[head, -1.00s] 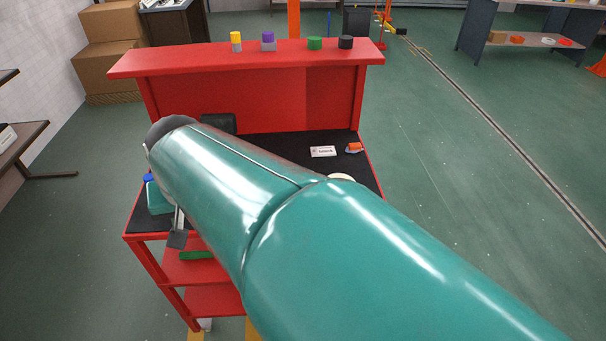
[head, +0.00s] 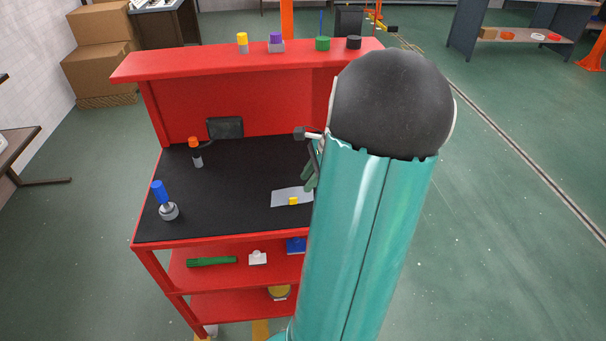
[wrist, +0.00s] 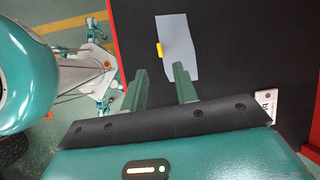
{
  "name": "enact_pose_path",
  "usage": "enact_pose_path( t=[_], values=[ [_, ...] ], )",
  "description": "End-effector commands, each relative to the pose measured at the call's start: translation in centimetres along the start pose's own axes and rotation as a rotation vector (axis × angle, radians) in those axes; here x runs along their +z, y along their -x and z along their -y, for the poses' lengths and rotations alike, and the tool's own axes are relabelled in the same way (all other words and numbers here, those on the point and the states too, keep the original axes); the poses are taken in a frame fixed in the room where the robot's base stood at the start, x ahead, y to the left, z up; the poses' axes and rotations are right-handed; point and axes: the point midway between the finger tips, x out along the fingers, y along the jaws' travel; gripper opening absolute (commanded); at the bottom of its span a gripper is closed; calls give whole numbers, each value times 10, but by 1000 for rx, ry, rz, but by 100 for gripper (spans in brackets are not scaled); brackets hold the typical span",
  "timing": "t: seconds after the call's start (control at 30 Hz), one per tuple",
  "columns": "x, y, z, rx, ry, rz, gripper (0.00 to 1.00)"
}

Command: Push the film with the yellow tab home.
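The film is a pale grey sheet (head: 280,196) lying on the cart's black top, near its front edge. Its small yellow tab (head: 293,201) is on the side facing me. In the wrist view the film (wrist: 176,35) lies just beyond my fingertips, with the yellow tab (wrist: 160,51) at its left edge. My gripper (wrist: 158,69) is open, its two green fingers apart with nothing between them. The right fingertip overlaps the film's near end in the picture; I cannot tell whether it touches. In the head view my arm hides most of the gripper.
A blue-handled piece (head: 160,192), an orange-topped piece (head: 195,152) and a black box (head: 225,128) stand on the cart top. A white card (wrist: 266,104) lies right of my gripper. Several coloured caps line the red upper ledge (head: 200,62). The top's left middle is clear.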

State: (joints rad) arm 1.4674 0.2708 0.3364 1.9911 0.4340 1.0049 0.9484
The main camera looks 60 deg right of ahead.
Motion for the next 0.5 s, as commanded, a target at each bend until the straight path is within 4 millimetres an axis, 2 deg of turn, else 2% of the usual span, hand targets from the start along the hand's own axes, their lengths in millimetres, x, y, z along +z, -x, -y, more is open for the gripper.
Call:
enact_pose_path(
  t=[0.17,0.5],
  values=[
    [0,-14,0,2,-2,2,29],
    [4,-60,1,3,2,2,29]
  ],
)
